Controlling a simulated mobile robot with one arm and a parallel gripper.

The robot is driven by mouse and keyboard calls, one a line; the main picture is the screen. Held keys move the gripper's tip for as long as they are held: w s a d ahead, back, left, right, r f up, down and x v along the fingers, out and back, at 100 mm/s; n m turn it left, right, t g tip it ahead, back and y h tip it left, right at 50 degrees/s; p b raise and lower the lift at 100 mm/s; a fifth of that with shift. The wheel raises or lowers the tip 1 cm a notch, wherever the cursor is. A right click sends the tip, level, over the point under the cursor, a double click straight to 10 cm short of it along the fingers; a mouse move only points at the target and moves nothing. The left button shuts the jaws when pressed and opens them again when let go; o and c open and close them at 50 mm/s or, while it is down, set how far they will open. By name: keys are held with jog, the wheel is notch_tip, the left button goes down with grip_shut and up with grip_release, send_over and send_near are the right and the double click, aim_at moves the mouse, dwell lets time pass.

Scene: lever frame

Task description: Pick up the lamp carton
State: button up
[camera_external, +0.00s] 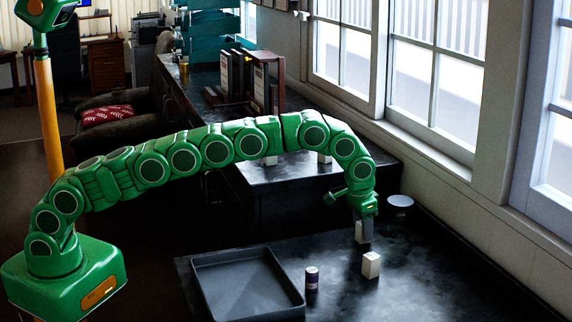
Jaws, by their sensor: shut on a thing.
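The upper part of the carton is hidden by the jaws. I cannot tell whether it touches the tabletop. A second white carton (371,265) stands upright on the table just in front of it, apart from my gripper. No markings are readable on either, so I cannot tell from print which is the lamp carton.
A dark can (312,279) stands left of the second carton. An empty grey tray (207,300) lies at the table's left. A grey round-topped object (400,202) stands behind right, near the window wall. The table's right side is clear. More white boxes (324,158) stand farther back.

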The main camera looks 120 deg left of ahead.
aim_at(359, 223)
jog(key=shift+r, duration=0.1)
jog(key=shift+c, duration=0.4)
jog(key=shift+r, duration=1.4)
jog(key=shift+s+d+r, duration=0.2)
jog(key=shift+s+r, duration=0.1)
jog(key=shift+r, duration=0.2)
jog(key=shift+s+d+r, duration=0.15)
jog(key=shift+s+r, duration=0.15)
jog(key=shift+r, duration=0.15)
jog(key=s+d+r, duration=0.6)
jog(key=s+r, duration=0.2)
jog(key=s, duration=0.2)
jog(key=shift+s+d, duration=0.2)
jog(key=shift+s, duration=0.2)
jog(key=shift+d, duration=0.1)
